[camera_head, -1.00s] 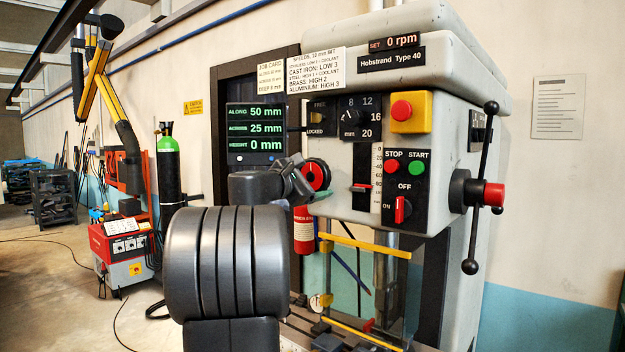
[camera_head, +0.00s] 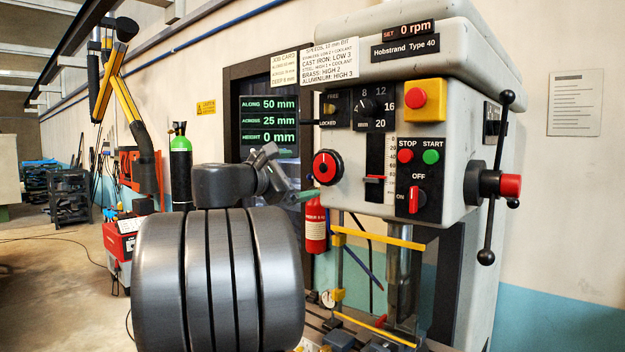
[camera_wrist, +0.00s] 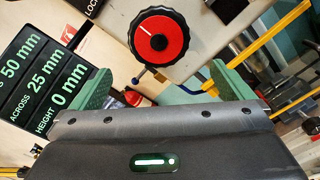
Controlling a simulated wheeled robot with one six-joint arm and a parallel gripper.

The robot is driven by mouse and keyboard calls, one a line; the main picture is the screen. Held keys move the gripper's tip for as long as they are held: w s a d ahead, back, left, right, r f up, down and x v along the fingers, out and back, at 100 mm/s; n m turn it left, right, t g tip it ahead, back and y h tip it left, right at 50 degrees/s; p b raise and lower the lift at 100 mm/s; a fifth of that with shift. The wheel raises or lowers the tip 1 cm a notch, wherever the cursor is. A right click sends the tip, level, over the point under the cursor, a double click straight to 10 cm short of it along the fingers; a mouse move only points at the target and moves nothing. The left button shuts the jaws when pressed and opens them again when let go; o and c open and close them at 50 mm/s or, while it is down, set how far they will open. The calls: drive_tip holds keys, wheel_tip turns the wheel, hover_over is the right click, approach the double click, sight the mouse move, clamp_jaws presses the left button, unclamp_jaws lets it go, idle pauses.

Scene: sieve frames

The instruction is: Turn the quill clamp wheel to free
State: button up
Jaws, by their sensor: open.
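The quill clamp wheel (camera_head: 327,167) is a round black knob with a red face, at the left side of the drill press head. In the wrist view the wheel (camera_wrist: 158,36) is ahead of my gripper, near the top centre, with a white line on its face pointing up and left. The FREE/LOCKED plate (camera_head: 329,107) is above it; which word the line points to I cannot tell. My gripper (camera_wrist: 163,85) is open, its green fingers wide apart and empty. In the head view my gripper (camera_head: 290,186) is just left of the wheel, apparently not touching it.
The display panel (camera_head: 268,121) is behind and left of my gripper. A yellow guard frame (camera_head: 380,239) is below the wheel. The stop and start panel (camera_head: 416,180) is to its right, then the handled feed lever (camera_head: 492,185). A red extinguisher (camera_head: 315,226) stands behind.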

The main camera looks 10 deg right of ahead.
sight(322, 170)
drive_tip(key=shift+v, duration=1.65)
drive_tip(key=p+x, duration=0.3)
drive_tip(key=x, duration=1)
drive_tip(key=shift+r, duration=0.15)
drive_tip(key=shift+w+d, duration=0.35)
drive_tip(key=shift+d, duration=0.05)
drive_tip(key=shift+s+a, duration=0.1)
drive_tip(key=shift+a, duration=0.05)
